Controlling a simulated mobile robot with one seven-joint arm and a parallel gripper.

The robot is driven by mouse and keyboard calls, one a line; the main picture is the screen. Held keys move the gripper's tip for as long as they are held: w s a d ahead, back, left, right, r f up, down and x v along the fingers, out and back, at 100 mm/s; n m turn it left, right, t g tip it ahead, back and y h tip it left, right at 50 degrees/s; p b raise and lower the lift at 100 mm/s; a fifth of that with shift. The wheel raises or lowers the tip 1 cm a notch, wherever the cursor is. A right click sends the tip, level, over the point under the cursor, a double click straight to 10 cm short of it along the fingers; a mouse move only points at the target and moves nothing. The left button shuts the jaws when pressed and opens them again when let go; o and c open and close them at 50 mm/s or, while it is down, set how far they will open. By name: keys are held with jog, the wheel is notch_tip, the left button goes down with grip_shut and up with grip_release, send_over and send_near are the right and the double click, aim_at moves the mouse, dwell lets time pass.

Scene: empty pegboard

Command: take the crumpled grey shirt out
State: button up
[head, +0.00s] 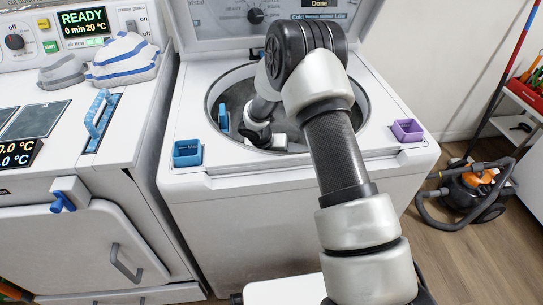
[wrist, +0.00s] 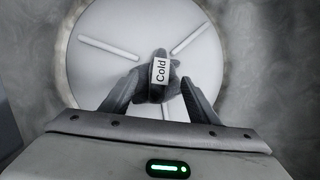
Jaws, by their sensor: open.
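A small crumpled dark grey cloth, which looks like the grey shirt (wrist: 158,95), shows in the wrist view near the middle of the round white drum floor (wrist: 105,65). A white label reading "Cold" lies over it. My gripper (wrist: 161,80) is open, with one finger on each side of the cloth. I cannot tell whether the fingers touch it. In the head view my gripper (head: 264,138) reaches down into the open washer (head: 190,225). The shirt is hidden there by my arm and the tub rim.
A blue cup (head: 187,153) and a purple cup (head: 407,130) sit at the washer's front corners. A grey folded cloth (head: 62,71) and a white-and-blue one (head: 124,60) lie on the machine at left. A vacuum cleaner (head: 478,188) stands on the floor at right.

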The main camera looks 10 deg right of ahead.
jog(key=b+x, duration=0.2)
jog(key=x, duration=0.8)
jog(key=c, duration=1.3)
jog(key=o, duration=0.4)
jog(key=c, duration=0.3)
jog(key=shift+r, duration=0.2)
jog(key=shift+c, duration=0.2)
